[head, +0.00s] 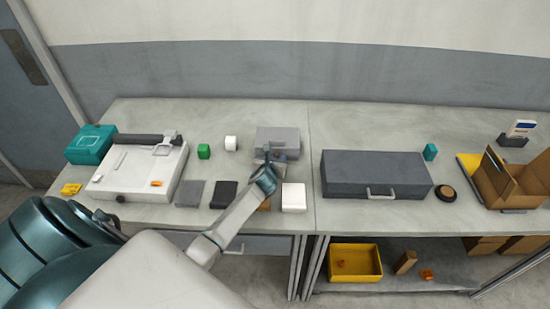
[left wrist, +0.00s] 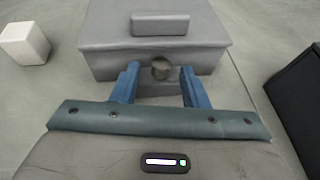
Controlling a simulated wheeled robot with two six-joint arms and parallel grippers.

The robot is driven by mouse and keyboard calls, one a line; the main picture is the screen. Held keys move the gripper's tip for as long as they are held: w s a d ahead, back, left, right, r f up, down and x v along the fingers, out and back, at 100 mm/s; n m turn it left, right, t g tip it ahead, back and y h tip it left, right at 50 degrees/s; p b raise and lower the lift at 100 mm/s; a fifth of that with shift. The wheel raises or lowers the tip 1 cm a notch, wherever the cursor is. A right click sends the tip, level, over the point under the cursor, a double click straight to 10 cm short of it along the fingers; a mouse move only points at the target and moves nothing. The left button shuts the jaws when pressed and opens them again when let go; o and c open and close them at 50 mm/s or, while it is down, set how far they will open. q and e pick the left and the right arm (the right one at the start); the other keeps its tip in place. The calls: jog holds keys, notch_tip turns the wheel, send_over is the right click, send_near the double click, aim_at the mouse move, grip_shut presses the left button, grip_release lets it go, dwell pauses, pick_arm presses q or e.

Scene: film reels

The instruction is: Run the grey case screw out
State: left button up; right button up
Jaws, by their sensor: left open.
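The grey case (head: 278,138) stands on the table near the middle, and in the left wrist view its front face (left wrist: 155,62) is straight ahead. My left gripper (head: 270,158) is at the front of the case. In the left wrist view, the blue fingers of the left gripper (left wrist: 160,82) are open, one on each side of the screw and apart from it. The screw is too small to make out in the head view. My right gripper is not in view.
A white cube (head: 231,143) and a green cube (head: 203,151) stand left of the case. A white block (head: 293,197) is in front of it. A large dark case (head: 375,175) stands to the right. A white machine (head: 138,170) is at the left.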

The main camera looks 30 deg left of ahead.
pick_arm(q)
jog(key=shift+w, duration=0.1)
grip_shut()
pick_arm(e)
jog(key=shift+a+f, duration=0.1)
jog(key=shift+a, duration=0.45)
pick_arm(q)
jog(key=shift+d+f+n+y+b, duration=0.15)
jog(key=shift+n+y+b, duration=0.3)
jog(key=shift+b, duration=0.35)
jog(key=n+g+y+b, duration=0.1)
jog(key=b, duration=0.1)
jog(key=n+g+y+b, duration=0.1)
jog(key=n+y+b, duration=0.1)
jog(key=b, duration=0.1)
jog(key=w+d+n+g+y+b, duration=0.1)
jog(key=n+g+y+b, duration=0.1)
jog(key=b, duration=0.1)
jog(key=shift+n+g+y+b, duration=0.25)
jog(key=shift+n+g+b, duration=0.45)
jog(key=shift+n+b, duration=0.05)
jog(key=shift+g, duration=0.3)
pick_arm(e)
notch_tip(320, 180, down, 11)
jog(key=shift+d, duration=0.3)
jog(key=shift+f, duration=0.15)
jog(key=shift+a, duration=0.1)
